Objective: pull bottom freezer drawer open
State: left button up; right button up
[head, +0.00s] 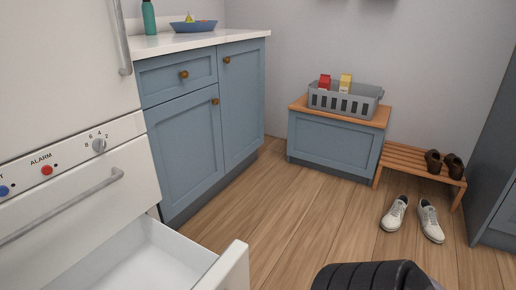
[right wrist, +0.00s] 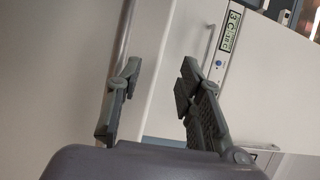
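The white bottom freezer drawer (head: 150,255) is pulled out in the head view, showing its bare white inside; its front panel (head: 232,268) stands out over the floor at the bottom edge. The closed drawer above it has a long grey bar handle (head: 60,208). In the right wrist view my right gripper (right wrist: 160,75) is open, its two dark fingers well apart with a white panel (right wrist: 160,50) behind them. A grey bar handle (right wrist: 125,35) runs down to the left finger; whether they touch I cannot tell. My left gripper is not in view.
Blue base cabinets (head: 185,140) stand right of the freezer. A bench (head: 330,140) with a grey crate (head: 345,103), a slatted shoe rack (head: 415,165) and white shoes (head: 430,220) are farther right. The wooden floor (head: 290,220) between is clear.

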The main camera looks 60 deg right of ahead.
jog(key=f+v, duration=0.2)
jog(key=v, duration=0.9)
dwell(0.6)
jog(key=shift+a, duration=0.1)
dwell(0.5)
